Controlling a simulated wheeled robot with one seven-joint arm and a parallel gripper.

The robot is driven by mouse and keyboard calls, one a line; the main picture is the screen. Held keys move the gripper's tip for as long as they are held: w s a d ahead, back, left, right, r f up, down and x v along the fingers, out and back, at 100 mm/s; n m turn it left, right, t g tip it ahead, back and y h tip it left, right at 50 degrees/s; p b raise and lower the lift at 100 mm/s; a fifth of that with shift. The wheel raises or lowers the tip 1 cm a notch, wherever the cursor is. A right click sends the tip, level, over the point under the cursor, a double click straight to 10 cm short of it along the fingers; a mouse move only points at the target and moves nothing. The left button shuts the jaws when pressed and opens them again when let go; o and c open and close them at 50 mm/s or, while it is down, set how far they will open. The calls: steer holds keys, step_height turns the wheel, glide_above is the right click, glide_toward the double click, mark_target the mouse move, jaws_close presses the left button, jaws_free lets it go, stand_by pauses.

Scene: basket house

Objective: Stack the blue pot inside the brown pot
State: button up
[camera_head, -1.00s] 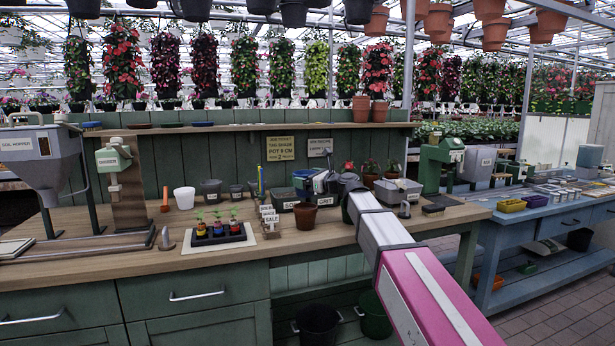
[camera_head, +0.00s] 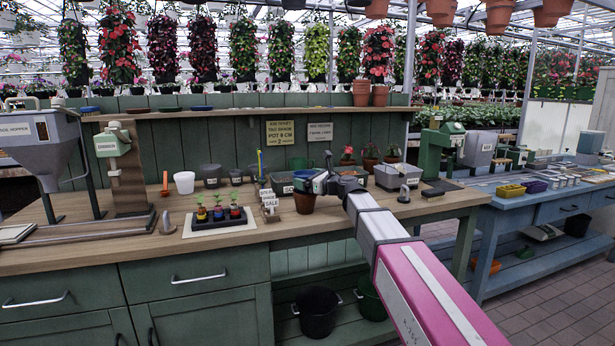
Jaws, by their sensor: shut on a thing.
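The brown pot (camera_head: 304,205) stands upright on the wooden bench, right of the tray of seedlings. My gripper (camera_head: 318,183) is just above its rim, reaching in from the right. It is shut on a small blue pot (camera_head: 303,177), held over the brown pot's mouth. At this size I cannot tell whether the blue pot is apart from the brown pot, touching its rim or partly inside. My gripper and arm hide part of the brown pot's upper right side, and the fingertips are too small to make out.
A grey bin (camera_head: 292,187) is close behind, and another grey bin (camera_head: 398,178) is to the right. A white pot (camera_head: 184,182) stands further left. The bench front before the brown pot is clear.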

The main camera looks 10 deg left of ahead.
steer(key=shift+f, duration=0.15)
steer(key=o, duration=0.6)
steer(key=shift+c, duration=0.2)
steer(key=v, duration=1)
steer(key=shift+s+d, duration=0.25)
steer(key=shift+d, duration=0.1)
